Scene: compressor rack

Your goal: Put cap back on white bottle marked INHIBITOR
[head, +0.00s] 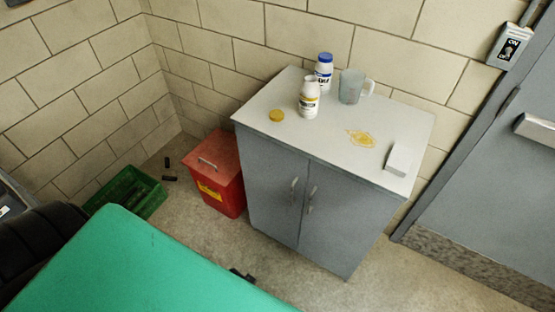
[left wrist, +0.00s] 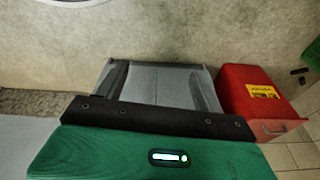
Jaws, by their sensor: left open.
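A white bottle (head: 308,100) with a yellow band on its label stands upright and uncapped on the grey cabinet; its lettering is too small to read. A yellow cap (head: 277,116) lies on the cabinet top to the left of it, apart from the bottle. A second white bottle (head: 324,76) with a blue cap stands just behind. In the left wrist view my left gripper (left wrist: 160,80) is open, its fingers apart and empty. It is not in the head view, and neither the bottle nor the cap shows in the left wrist view. My right gripper is not in view.
The cabinet top (head: 262,101) also holds a clear jug (head: 351,87), a yellowish spill (head: 361,138) and a white block (head: 399,159). A red bin (head: 215,177) stands left of the cabinet, and a green crate (head: 139,193) lies farther left. A grey door (head: 480,170) is at right.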

